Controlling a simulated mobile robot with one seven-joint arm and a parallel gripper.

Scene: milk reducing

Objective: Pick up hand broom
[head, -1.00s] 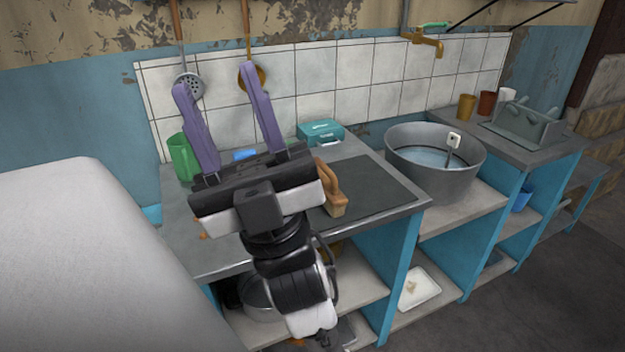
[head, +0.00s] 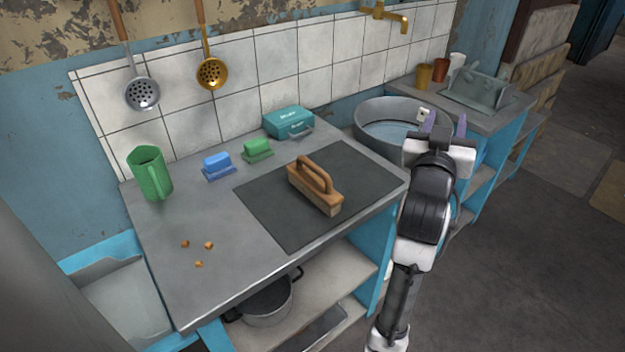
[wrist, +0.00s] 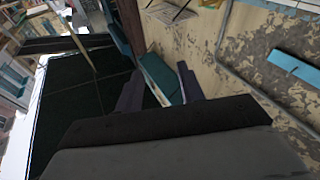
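The hand broom appears to be the wooden brush (head: 315,187) with an arched brown handle. It lies on the dark mat (head: 268,208) on the grey counter, handle up. My gripper (head: 446,120) is to the right of the broom and apart from it, in front of the metal basin in the head view. Its two purple fingers are spread, and I see nothing held between them. The open fingers also show in the wrist view (wrist: 160,80). The broom cannot be made out in the wrist view.
A green jug (head: 150,173), a blue brush (head: 218,166), a green brush (head: 257,150) and a teal box (head: 288,122) stand behind the mat. Small brown crumbs (head: 208,245) lie at front left. A round metal basin (head: 375,120) stands right of the counter. Ladles (head: 141,93) hang above.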

